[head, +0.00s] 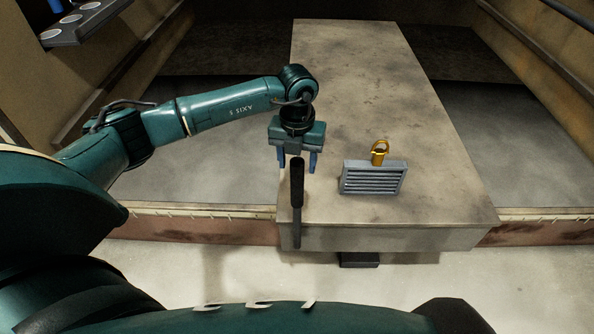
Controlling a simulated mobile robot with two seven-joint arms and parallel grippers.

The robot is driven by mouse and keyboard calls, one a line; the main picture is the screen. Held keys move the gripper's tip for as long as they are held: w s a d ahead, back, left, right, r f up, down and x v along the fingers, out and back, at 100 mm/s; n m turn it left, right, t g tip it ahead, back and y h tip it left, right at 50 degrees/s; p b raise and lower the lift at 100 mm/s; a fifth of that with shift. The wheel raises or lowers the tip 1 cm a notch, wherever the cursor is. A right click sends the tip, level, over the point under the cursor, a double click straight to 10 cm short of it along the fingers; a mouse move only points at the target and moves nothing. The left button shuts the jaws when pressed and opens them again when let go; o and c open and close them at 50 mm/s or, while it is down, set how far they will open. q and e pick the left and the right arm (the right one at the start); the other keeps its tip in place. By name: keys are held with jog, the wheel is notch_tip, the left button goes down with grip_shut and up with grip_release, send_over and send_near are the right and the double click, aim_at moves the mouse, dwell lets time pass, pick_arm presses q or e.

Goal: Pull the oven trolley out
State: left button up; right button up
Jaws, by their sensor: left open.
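The oven trolley (400,95) is a long, worn, beige slab running away from me between the oven's side walls. Its front edge is near me. An upright handle with a black grip (297,185) stands at the trolley's front left corner, on a grey bar. My left gripper (297,162) points down with its two blue fingers apart. In the picture the top of the grip shows between the fingertips; I cannot tell whether they touch it. My right gripper is not in view.
A grey slatted block (372,178) with a golden ring-shaped piece (379,152) on it sits on the trolley near the front. A low brown sill (190,226) runs along the oven's front. The pale floor (510,280) before it is clear at the right.

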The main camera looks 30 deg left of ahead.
pick_arm(q)
notch_tip(320, 180, up, 8)
jog(key=shift+b, duration=0.3)
jog(key=shift+r, duration=0.4)
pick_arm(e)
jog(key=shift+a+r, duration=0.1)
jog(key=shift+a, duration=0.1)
